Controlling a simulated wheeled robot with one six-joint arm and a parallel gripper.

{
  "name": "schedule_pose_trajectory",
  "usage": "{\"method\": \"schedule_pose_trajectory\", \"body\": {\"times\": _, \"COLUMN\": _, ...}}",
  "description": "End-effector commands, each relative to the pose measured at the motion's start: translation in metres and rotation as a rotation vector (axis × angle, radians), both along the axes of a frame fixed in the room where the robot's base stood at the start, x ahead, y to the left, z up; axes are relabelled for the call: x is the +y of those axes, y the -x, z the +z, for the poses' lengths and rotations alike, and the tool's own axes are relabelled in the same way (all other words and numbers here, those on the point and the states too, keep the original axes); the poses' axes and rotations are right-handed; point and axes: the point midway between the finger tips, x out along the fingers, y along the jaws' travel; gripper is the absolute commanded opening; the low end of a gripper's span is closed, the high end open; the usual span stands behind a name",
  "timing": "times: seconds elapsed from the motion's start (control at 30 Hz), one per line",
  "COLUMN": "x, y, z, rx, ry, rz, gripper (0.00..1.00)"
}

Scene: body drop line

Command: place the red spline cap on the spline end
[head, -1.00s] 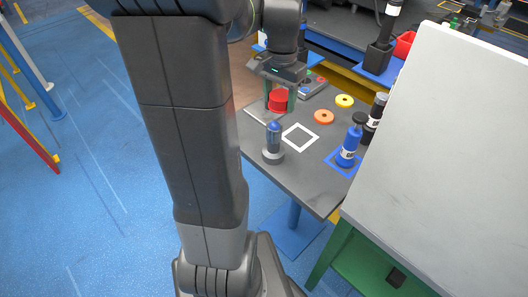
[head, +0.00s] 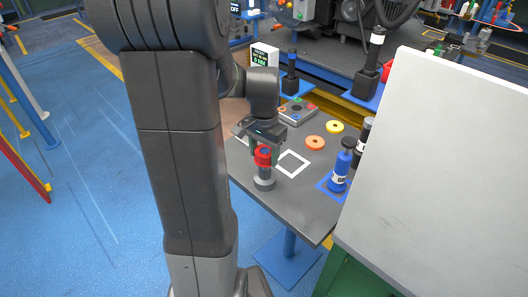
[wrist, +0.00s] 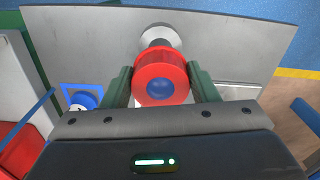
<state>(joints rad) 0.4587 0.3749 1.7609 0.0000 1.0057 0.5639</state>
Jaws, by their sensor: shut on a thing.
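The red spline cap (head: 263,158) is a thick red ring, held between the green fingers of my gripper (head: 265,153). It also shows in the wrist view (wrist: 160,68), with a finger on either side. The blue spline end (wrist: 160,90) shows through the cap's hole, so the cap is around or directly over it; how far down it sits I cannot tell. The spline's grey base (head: 264,184) stands upright on the table, below the cap, and its pale round foot shows in the wrist view (wrist: 158,36).
A blue bottle (head: 340,172) stands at the right. A large pale panel (head: 430,170) rises beyond it.

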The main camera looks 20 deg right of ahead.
Motion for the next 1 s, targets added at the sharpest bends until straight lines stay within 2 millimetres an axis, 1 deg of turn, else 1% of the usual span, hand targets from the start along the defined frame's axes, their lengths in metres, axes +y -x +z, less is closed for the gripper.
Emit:
{"method": "schedule_pose_trajectory", "body": {"times": 0.13, "x": 0.000, "y": 0.000, "z": 0.000, "rx": 0.000, "ry": 0.000, "rz": 0.000, "gripper": 0.33}}
{"method": "schedule_pose_trajectory", "body": {"times": 0.27, "x": 0.000, "y": 0.000, "z": -0.004, "rx": 0.000, "ry": 0.000, "rz": 0.000, "gripper": 0.33}}
{"method": "schedule_pose_trajectory", "body": {"times": 0.3, "x": 0.000, "y": 0.000, "z": -0.004, "rx": 0.000, "ry": 0.000, "rz": 0.000, "gripper": 0.58}}
{"method": "schedule_pose_trajectory", "body": {"times": 0.4, "x": 0.000, "y": 0.000, "z": -0.003, "rx": 0.000, "ry": 0.000, "rz": 0.000, "gripper": 0.76}}
{"method": "schedule_pose_trajectory", "body": {"times": 0.67, "x": 0.000, "y": 0.000, "z": -0.003, "rx": 0.000, "ry": 0.000, "rz": 0.000, "gripper": 0.76}}
{"method": "schedule_pose_trajectory", "body": {"times": 0.77, "x": 0.000, "y": 0.000, "z": 0.003, "rx": 0.000, "ry": 0.000, "rz": 0.000, "gripper": 0.76}}
{"method": "schedule_pose_trajectory", "body": {"times": 0.87, "x": 0.000, "y": -0.001, "z": 0.015, "rx": -0.004, "ry": 0.002, "rz": 0.000, "gripper": 0.76}}
{"method": "schedule_pose_trajectory", "body": {"times": 1.0, "x": 0.000, "y": -0.001, "z": 0.044, "rx": -0.005, "ry": 0.003, "rz": 0.000, "gripper": 0.76}}
